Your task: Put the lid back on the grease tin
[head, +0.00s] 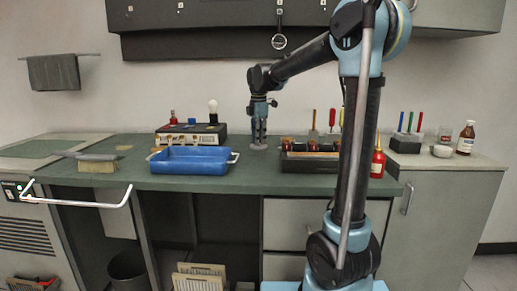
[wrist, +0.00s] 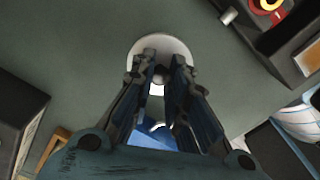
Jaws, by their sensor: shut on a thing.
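My gripper (head: 259,142) points straight down over the green bench top, between the blue tray and the dark rack. In the wrist view my gripper (wrist: 162,72) has its fingers close together over a pale round disc, which looks like the lid (wrist: 160,43). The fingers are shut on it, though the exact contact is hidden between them. In the head view the disc (head: 259,147) shows as a small grey round at the fingertips, at or just above the bench. I cannot tell a separate grease tin from it; any tin under the disc is hidden.
A blue tray (head: 190,161) stands close left of my gripper, with a box carrying a bulb (head: 212,110) behind it. A dark rack (head: 309,161) with tools is close on the right. A red bottle (head: 378,163) and small white bowl (head: 442,151) stand further right.

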